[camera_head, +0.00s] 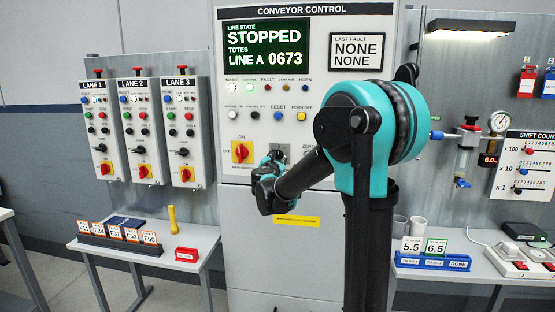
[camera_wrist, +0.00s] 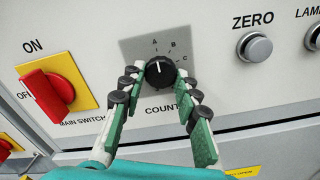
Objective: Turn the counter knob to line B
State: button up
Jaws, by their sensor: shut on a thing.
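The counter knob (camera_wrist: 160,75) is a round black knob on a grey plate in the wrist view, with A, B and C marked around its upper side. Its white pointer mark points up, toward A. My gripper (camera_wrist: 157,73) has one finger on each side of the knob and is shut on it. In the head view my gripper (camera_head: 270,167) is at the panel and mostly hides the knob. The lit display (camera_head: 266,46) on the conveyor control panel reads STOPPED and LINE A 0673.
The red main switch (camera_wrist: 47,92) on its yellow plate is left of the knob. The ZERO button (camera_wrist: 255,46) is to the right. Lane boxes (camera_head: 141,130) hang further left. Tables with trays (camera_head: 430,262) stand at both sides.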

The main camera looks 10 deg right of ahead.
jog(key=m, duration=0.3)
jog(key=shift+m, duration=0.4)
jog(key=shift+a+r+m, duration=0.1)
jog(key=shift+m, duration=1.8)
jog(key=o, duration=1.2)
jog(key=shift+c, duration=0.2)
